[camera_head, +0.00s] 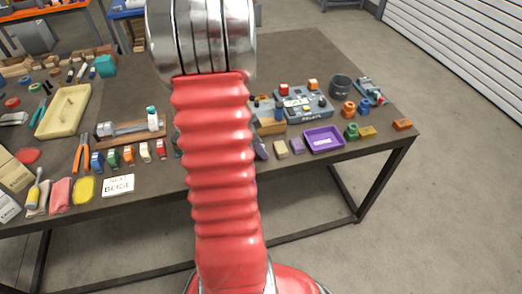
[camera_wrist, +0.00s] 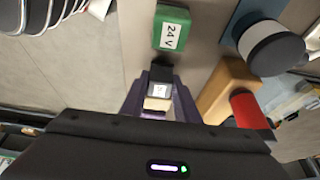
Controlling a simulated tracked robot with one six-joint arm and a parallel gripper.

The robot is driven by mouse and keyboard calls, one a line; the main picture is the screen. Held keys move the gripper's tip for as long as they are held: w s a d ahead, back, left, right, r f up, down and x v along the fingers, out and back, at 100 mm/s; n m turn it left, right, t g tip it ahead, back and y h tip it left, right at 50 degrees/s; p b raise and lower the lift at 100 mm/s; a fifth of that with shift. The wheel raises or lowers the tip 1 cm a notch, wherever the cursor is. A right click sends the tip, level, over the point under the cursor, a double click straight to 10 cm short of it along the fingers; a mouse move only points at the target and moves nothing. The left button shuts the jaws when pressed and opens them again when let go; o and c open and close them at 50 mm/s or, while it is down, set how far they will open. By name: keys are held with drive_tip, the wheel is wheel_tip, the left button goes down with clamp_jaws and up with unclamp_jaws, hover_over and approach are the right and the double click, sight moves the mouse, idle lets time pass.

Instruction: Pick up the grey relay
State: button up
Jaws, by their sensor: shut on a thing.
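In the wrist view my gripper (camera_wrist: 158,98) has its dark purple fingers shut on a small dark grey block with a white label, the grey relay (camera_wrist: 161,73). A pale beige part shows between the fingers just below the label; I cannot tell whether it belongs to the relay. The green block marked 24 V (camera_wrist: 172,28) lies just beyond the fingertips, apart from the relay. In the head view my red arm hides the gripper and the relay.
In the wrist view a dark-capped cylinder (camera_wrist: 270,48) and a wooden piece (camera_wrist: 228,88) stand close on the right. In the head view coloured relays (camera_head: 129,154) line up left of my arm; a purple tray (camera_head: 324,139) is on the right.

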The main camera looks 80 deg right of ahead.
drive_tip(key=shift+c, duration=1.4)
wheel_tip(320, 180, up, 10)
drive_tip(key=shift+w, duration=0.1)
